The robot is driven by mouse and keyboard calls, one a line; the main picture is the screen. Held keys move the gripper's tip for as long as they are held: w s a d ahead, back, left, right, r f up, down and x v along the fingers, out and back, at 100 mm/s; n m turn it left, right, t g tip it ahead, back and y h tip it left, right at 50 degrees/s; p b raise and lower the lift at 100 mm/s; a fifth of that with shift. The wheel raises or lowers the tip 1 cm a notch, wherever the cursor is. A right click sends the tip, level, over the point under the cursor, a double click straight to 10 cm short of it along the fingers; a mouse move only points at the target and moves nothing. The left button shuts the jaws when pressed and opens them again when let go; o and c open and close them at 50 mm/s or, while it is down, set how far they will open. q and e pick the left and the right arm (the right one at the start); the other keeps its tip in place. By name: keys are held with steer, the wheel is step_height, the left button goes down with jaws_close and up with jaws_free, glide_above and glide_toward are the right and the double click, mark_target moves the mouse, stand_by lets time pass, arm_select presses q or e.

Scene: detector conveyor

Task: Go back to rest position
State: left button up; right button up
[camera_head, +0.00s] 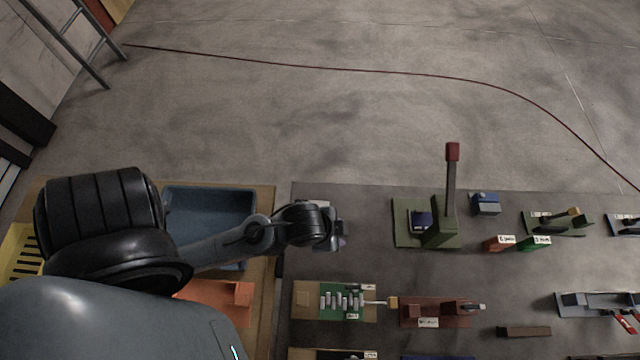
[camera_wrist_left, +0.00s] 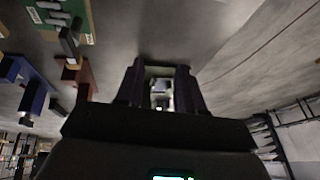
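My left arm reaches in from the lower left in the head view. Its gripper (camera_head: 333,238) is over the left part of the dark table (camera_head: 370,262). The fingers are hard to make out there. In the left wrist view the two dark fingers (camera_wrist_left: 162,90) stand apart with a gap between them. A pale, partly shaded item (camera_wrist_left: 160,86) shows in the gap, and I cannot make out what it is. A small pale thing (camera_head: 322,204) lies just behind the gripper in the head view, mostly hidden. My right gripper is in neither view.
A green fixture with a tall red-tipped lever (camera_head: 452,152) stands right of the gripper. A green board (camera_head: 327,300) and a red-brown fixture (camera_head: 420,312) lie in front. A blue bin (camera_head: 180,192) and an orange tray (camera_head: 240,294) are left, under the arm.

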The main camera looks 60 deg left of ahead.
arm_select(q)
steer(key=s+n, duration=0.1)
steer(key=s+a+n+g, duration=0.1)
steer(key=s+n, duration=0.2)
steer(key=shift+a, duration=0.3)
steer(key=shift+w, duration=0.1)
